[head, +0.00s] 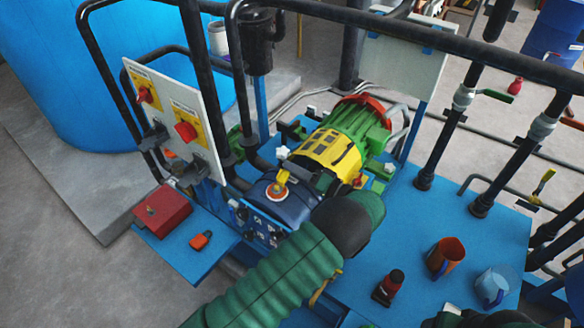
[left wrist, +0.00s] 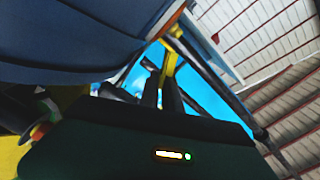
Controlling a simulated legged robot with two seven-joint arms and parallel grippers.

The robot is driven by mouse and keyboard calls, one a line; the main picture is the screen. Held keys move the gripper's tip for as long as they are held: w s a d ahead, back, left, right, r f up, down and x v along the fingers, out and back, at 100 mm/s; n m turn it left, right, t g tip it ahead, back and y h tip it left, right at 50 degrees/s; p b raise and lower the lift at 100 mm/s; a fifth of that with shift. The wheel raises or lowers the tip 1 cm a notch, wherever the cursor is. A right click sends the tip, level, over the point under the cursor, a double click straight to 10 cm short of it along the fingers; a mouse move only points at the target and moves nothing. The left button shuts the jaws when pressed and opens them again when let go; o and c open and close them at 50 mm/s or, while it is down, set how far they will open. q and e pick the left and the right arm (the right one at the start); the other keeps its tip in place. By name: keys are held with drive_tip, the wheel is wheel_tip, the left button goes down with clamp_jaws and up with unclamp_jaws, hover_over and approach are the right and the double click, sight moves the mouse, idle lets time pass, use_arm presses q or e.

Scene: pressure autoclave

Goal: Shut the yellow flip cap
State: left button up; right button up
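The yellow flip cap (head: 282,178) stands raised over an orange-rimmed opening on the dark blue housing (head: 264,196) in the head view. My left arm's green sleeve comes up from the bottom, and its black wrist (head: 345,222) is just right of the cap, hiding the fingers there. In the left wrist view, the two dark fingers of my left gripper (left wrist: 162,92) point towards a yellow part (left wrist: 168,62), which looks like the cap. The narrow gap between them does not show clearly how far they are apart, or whether they touch it. My right gripper is not seen.
A green and yellow motor (head: 345,140) stands behind the housing. A switch panel (head: 178,120) with red knobs is at the left. A red box (head: 162,211) lies below it. An orange mug (head: 446,255) and a blue jug (head: 492,285) stand on the blue table (head: 430,215). Black pipes cross above.

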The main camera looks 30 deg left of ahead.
use_arm(q)
drive_tip(key=shift+a, duration=0.55)
clamp_jaws()
drive_tip(key=shift+s+a+f, duration=0.1)
drive_tip(key=shift+a+f, duration=0.1)
drive_tip(key=shift+a, duration=0.3)
drive_tip(key=shift+d, duration=0.1)
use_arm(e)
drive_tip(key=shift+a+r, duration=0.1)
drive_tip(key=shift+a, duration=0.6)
